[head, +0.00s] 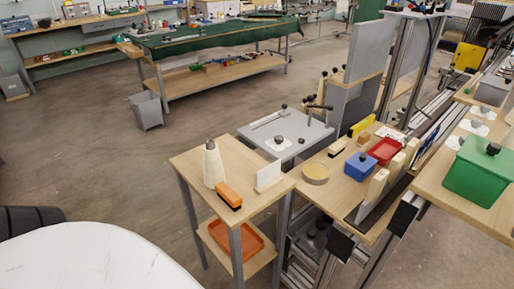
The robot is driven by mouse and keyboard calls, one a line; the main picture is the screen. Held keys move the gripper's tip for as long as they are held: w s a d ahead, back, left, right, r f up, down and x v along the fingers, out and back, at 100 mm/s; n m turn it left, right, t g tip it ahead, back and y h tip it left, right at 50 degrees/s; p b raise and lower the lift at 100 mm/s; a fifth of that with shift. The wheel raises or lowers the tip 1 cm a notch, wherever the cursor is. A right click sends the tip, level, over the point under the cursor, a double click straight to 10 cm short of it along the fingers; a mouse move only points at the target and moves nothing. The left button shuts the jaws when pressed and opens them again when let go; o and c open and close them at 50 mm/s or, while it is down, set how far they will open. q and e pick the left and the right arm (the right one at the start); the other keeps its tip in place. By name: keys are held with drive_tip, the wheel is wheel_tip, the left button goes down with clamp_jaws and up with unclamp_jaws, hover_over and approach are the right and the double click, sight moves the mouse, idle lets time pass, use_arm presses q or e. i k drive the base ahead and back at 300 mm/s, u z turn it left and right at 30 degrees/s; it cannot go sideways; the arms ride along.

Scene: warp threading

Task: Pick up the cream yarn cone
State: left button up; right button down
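The cream yarn cone (213,167) stands upright on the small wooden side table (191,160), near its left part. It tapers to a narrow dark tip. An orange block-like item (229,195) with a dark part lies close in front of it and to its right. Neither of my grippers shows in the head view, so their state is hidden.
A white card-like piece (268,177) stands right of the cone. An orange tray (236,240) is on the table's lower shelf. A blue bin (360,166), a red bin (385,151) and a green bin (478,172) sit on worktops to the right. Open floor lies left.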

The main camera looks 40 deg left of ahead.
sight(214, 172)
drive_tip(key=z, duration=0.45)
drive_tip(key=i, duration=0.8)
drive_tip(key=u, duration=2.8)
drive_tip(key=i, duration=0.5)
drive_tip(key=u, duration=0.05)
drive_tip(key=k, duration=0.5)
drive_tip(key=z, duration=4.15)
drive_tip(key=k, duration=1.3)
drive_tip(key=u, duration=0.5)
